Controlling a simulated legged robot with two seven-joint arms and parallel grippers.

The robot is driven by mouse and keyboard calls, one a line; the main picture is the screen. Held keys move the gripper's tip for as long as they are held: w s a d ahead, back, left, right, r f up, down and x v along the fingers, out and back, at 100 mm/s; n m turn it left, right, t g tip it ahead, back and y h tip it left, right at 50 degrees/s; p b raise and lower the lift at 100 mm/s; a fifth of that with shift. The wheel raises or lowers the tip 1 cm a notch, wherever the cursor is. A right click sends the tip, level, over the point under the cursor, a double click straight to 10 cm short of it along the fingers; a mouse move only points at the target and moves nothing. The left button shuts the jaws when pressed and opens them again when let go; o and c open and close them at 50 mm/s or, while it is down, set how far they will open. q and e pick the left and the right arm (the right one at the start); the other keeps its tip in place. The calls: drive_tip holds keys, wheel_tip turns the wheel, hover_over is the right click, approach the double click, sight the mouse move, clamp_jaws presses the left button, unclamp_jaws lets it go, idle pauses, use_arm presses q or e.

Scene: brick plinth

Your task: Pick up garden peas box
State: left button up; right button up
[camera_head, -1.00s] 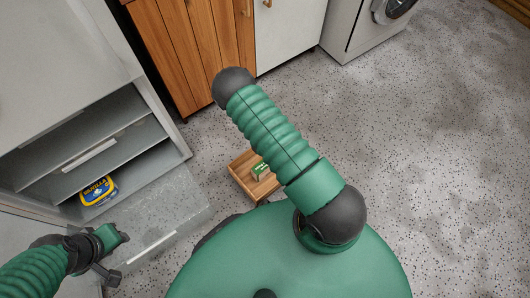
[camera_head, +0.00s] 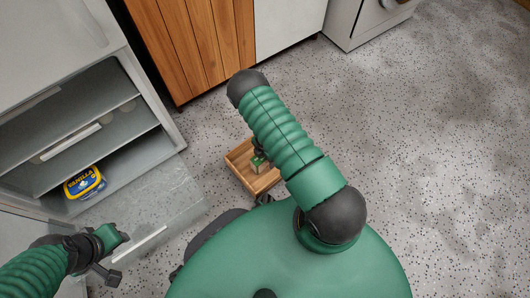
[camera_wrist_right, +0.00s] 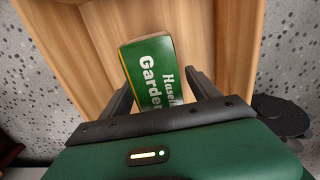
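The garden peas box (camera_wrist_right: 150,75), green and white with the word "Garden" on it, sits in a wooden crate (camera_wrist_right: 230,35). In the head view the box (camera_head: 258,164) shows small inside the crate (camera_head: 262,185). My right gripper (camera_wrist_right: 162,88) is open, with one dark finger on each side of the near part of the box. The left finger is very close to the box and a gap shows at the right finger. My left gripper (camera_head: 112,262) is at lower left, away from the crate; its fingers are not clear.
An open fridge (camera_head: 165,120) stands at left, with a clear drawer or shelf reaching out and a yellow-blue vanilla tub (camera_head: 85,183) inside. Wooden cabinets (camera_head: 205,50) and a white appliance (camera_head: 355,20) are at the back. The speckled floor at right is clear.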

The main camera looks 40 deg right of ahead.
clamp_jaws()
drive_tip(key=shift+r, duration=0.1)
idle(0.4)
wheel_tip(320, 180, up, 12)
drive_tip(key=p, duration=0.8)
drive_tip(key=shift+s, duration=0.3)
drive_tip(key=s+a+p, duration=0.2)
drive_tip(key=s+p, duration=0.1)
drive_tip(key=s, duration=1.4)
